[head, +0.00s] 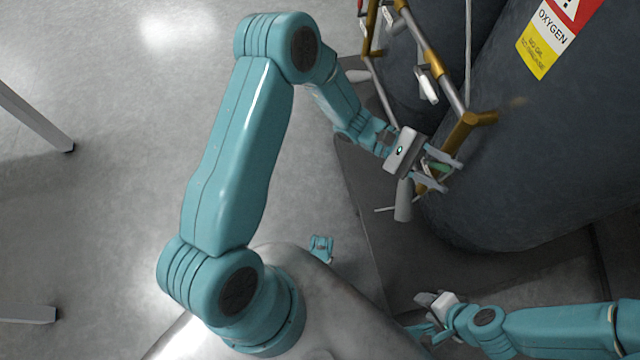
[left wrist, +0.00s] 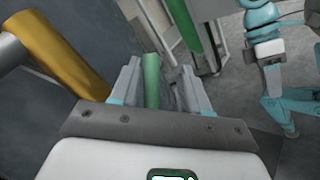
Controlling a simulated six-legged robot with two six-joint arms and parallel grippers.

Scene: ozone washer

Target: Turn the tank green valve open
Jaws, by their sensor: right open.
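The green valve handle (head: 440,168) is a small green lever on the brass pipework beside the dark tank (head: 540,130). In the left wrist view the green handle (left wrist: 152,78) stands between my left gripper's fingers, close to the left finger with a gap to the right one. My left gripper (head: 446,173) is open around the handle; its fingers (left wrist: 160,85) partly hide it in the head view. My right gripper (head: 428,330) is low in the head view, away from the valve, open and empty.
Brass and grey pipes (head: 435,60) run up from the valve in front of the tanks. A grey cylindrical part (head: 403,200) hangs just below my left gripper. A brass pipe (left wrist: 62,55) is close on the left in the wrist view. Open floor (head: 110,130) lies left.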

